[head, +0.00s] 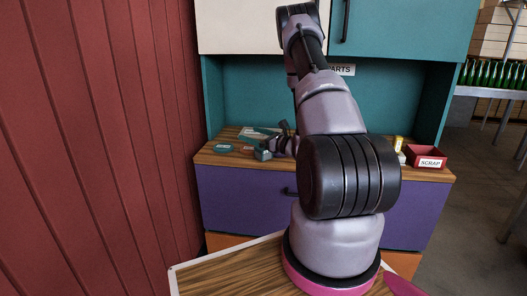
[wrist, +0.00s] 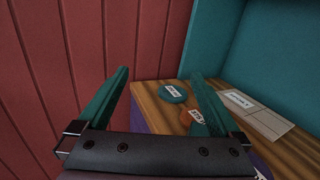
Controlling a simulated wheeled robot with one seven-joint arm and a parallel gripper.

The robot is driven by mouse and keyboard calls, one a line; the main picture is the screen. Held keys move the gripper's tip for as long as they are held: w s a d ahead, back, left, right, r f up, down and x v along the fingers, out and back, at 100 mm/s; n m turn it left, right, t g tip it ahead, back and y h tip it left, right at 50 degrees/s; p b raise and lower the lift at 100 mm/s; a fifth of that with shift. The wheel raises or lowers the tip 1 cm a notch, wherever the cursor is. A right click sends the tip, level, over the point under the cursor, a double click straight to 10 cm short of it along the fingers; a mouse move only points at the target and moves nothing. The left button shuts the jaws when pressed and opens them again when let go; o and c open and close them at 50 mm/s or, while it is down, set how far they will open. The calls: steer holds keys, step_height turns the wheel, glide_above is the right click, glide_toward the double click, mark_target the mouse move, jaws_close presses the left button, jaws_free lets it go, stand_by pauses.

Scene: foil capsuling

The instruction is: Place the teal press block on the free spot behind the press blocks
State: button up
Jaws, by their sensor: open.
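A round teal block (wrist: 170,92) with a white label lies on the wooden counter in the wrist view; in the head view it shows as a flat teal piece (head: 222,148) near the counter's left end. In the head view my gripper (head: 263,152) is over the counter, right of both blocks. The labels are too small to read.
A flat card with pale rectangles (wrist: 262,119) lies on the counter near the teal back panel. A red wall (wrist: 50,60) stands close on the left. A red SCRAP bin (head: 430,162) and a small yellow item (head: 398,142) are at the counter's right end.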

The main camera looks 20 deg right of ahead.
mark_target(263, 153)
steer(key=s+d+f+m+t+h, duration=0.2)
steer(key=d+f+m+h, duration=0.3)
steer(key=d+f, duration=0.4)
steer(key=shift+h, duration=0.6)
steer(key=w, duration=0.3)
steer(key=w+a, duration=0.1)
steer(key=w, duration=0.3)
steer(key=w+a+f, duration=0.1)
steer(key=w, duration=0.3)
steer(key=shift+a, duration=0.15)
steer(key=shift+c, duration=0.3)
steer(key=shift+r, duration=0.1)
steer(key=c, duration=1.5)
steer(key=shift+r, duration=0.1)
